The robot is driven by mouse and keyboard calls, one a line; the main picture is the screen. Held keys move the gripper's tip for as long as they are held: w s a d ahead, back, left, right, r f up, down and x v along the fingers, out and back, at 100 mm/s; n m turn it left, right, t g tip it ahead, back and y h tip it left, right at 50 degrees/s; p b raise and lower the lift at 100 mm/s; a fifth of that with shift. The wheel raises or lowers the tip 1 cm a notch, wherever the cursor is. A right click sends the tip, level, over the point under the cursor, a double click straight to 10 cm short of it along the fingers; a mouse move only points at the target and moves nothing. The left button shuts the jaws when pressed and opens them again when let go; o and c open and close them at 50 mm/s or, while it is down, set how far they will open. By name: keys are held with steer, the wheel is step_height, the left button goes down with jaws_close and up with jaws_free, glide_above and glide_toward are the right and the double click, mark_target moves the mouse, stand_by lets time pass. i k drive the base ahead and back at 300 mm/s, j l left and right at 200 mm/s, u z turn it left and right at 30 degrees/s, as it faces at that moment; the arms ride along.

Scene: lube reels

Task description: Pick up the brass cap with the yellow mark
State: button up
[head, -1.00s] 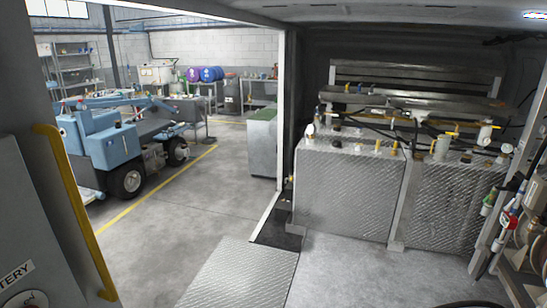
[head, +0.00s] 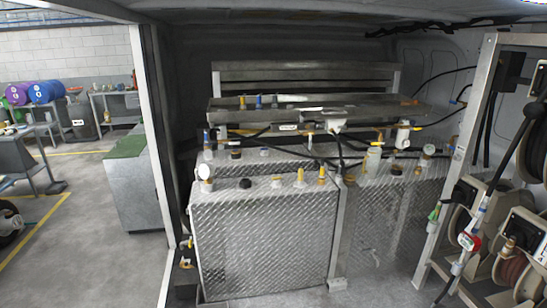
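Several small fittings stand on top of the diamond-plate tank (head: 265,240) in the head view. Among them are a yellow-topped fitting (head: 300,178), another yellow upright fitting (head: 322,176) and a small pale brassy one (head: 277,182). They are too small to tell which, if any, is the brass cap with the yellow mark. A black cap (head: 245,183) sits to their left. My gripper is not in view.
A second plated tank (head: 385,225) stands to the right, with hoses and valves behind. Hose reels (head: 520,255) on a metal frame (head: 455,165) fill the right side. A green-topped cabinet (head: 135,185) stands at left, beyond the door post. Open workshop floor (head: 85,255) lies further left.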

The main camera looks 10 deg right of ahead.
mark_target(348, 177)
steer(key=i+l+z, duration=0.1)
steer(key=i+z, duration=0.35)
steer(key=i, duration=0.25)
steer(key=i+j+z, duration=0.1)
steer(key=i+z, duration=0.3)
steer(key=i, duration=0.25)
steer(key=i+l+u, duration=0.2)
steer(key=i, duration=0.2)
steer(key=i+u, duration=0.25)
steer(key=i+l+u, duration=0.2)
steer(key=i, duration=0.25)
steer(key=i+l+u, duration=0.9)
steer(key=k+j, duration=0.05)
steer(key=j, duration=0.05)
